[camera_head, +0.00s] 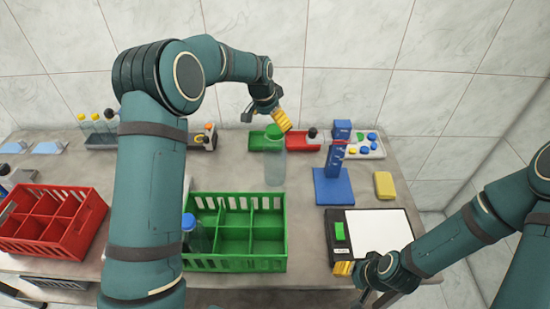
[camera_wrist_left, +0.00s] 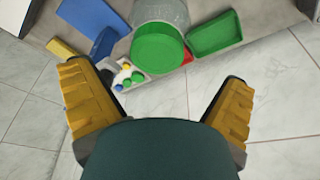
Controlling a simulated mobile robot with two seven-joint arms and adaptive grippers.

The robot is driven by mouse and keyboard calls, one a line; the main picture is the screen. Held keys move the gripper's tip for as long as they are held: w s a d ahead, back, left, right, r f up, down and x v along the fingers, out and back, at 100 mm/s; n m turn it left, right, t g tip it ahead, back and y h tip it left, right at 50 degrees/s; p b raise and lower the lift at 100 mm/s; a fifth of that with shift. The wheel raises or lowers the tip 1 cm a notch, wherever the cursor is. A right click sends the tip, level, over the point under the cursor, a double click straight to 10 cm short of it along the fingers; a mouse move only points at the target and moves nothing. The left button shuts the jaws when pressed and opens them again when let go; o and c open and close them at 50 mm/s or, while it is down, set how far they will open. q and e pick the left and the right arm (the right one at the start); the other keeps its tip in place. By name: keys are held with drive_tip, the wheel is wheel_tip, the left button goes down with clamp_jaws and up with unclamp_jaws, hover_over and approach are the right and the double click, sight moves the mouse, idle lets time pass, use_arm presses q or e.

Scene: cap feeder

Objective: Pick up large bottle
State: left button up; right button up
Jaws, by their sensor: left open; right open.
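A large clear bottle (camera_head: 275,170) with a green cap (camera_head: 274,138) stands upright on the table behind the green crate. In the left wrist view the green cap (camera_wrist_left: 158,48) shows at upper middle, with part of the clear body (camera_wrist_left: 160,11) beyond it. My left gripper (camera_head: 281,120) is above and just behind the cap, open and empty. Its yellow fingers (camera_wrist_left: 156,85) are spread wide in the wrist view, with the cap beyond them and not touched. My right gripper (camera_head: 348,269) is open and empty by the scale's front-left corner.
A green crate (camera_head: 235,263) holds a blue-capped bottle (camera_head: 195,235). A red crate (camera_head: 48,248) stands at left. A blue stand (camera_head: 333,188), a scale (camera_head: 378,231) and a yellow block (camera_head: 384,185) are at right. Green and red trays (camera_head: 302,142) lie behind the large bottle.

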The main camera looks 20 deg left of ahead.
sight(275, 129)
use_arm(q)
drive_tip(key=x, duration=0.5)
drive_tip(key=shift+s+f, duration=0.1)
drive_tip(key=shift+s, duration=0.15)
drive_tip(key=c, duration=1.4)
drive_tip(key=shift+c, duration=0.2)
